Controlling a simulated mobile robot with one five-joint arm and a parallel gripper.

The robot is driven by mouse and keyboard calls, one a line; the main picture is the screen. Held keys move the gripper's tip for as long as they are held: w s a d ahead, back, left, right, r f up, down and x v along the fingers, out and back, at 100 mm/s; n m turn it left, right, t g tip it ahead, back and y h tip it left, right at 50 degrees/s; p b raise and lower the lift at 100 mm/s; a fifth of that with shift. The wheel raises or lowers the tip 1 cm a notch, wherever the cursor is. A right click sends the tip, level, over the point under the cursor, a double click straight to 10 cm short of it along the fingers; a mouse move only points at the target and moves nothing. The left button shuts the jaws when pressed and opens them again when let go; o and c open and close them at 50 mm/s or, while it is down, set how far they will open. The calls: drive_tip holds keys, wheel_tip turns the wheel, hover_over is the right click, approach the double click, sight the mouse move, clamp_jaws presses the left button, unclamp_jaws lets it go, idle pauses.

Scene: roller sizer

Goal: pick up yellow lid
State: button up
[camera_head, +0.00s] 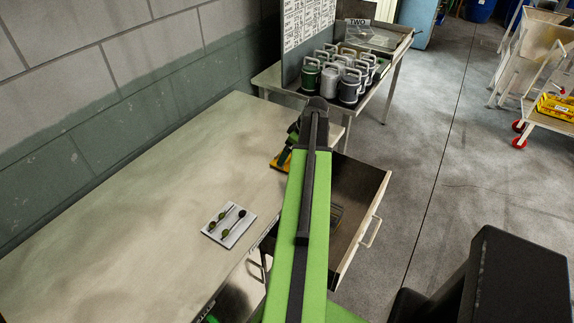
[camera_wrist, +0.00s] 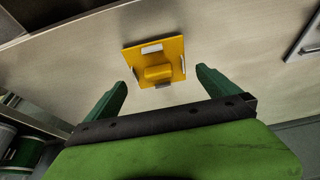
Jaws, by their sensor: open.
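The yellow lid (camera_wrist: 136,58) is a square plate with a raised block in its middle and pale slots near its edges. It lies on the pale tabletop (camera_wrist: 225,35). In the head view the yellow lid (camera_head: 277,163) shows only in part, behind my arm and gripper. My gripper (camera_wrist: 161,80) has its two green fingers spread apart, with nothing between them. In the wrist view the lid is just beyond the fingertips, roughly centred between them. My gripper (camera_head: 294,133) is mostly hidden by my arm in the head view.
A white plate with small dark-green pieces (camera_head: 229,224) lies on the table (camera_head: 130,215). An open drawer (camera_head: 358,200) sticks out at the table's right side. Several lidded canisters (camera_head: 349,86) stand on a table behind. A wall (camera_head: 100,85) borders the left.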

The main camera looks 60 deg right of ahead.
drive_tip(key=b+x, duration=0.3)
drive_tip(key=x, duration=0.1)
drive_tip(key=shift+w+d+f, duration=0.15)
drive_tip(key=shift+w+f, duration=0.05)
drive_tip(key=shift+f, duration=0.15)
drive_tip(key=shift+r, duration=0.25)
drive_tip(key=c, duration=1.1)
wheel_tip(320, 180, up, 5)
drive_tip(key=p, duration=0.5)
drive_tip(key=shift+r, duration=0.1)
drive_tip(key=s+r+p, duration=0.5)
drive_tip(key=s+p, duration=0.1)
drive_tip(key=s, duration=0.5)
drive_tip(key=shift+s+d+r, duration=0.35)
drive_tip(key=shift+d, duration=0.1)
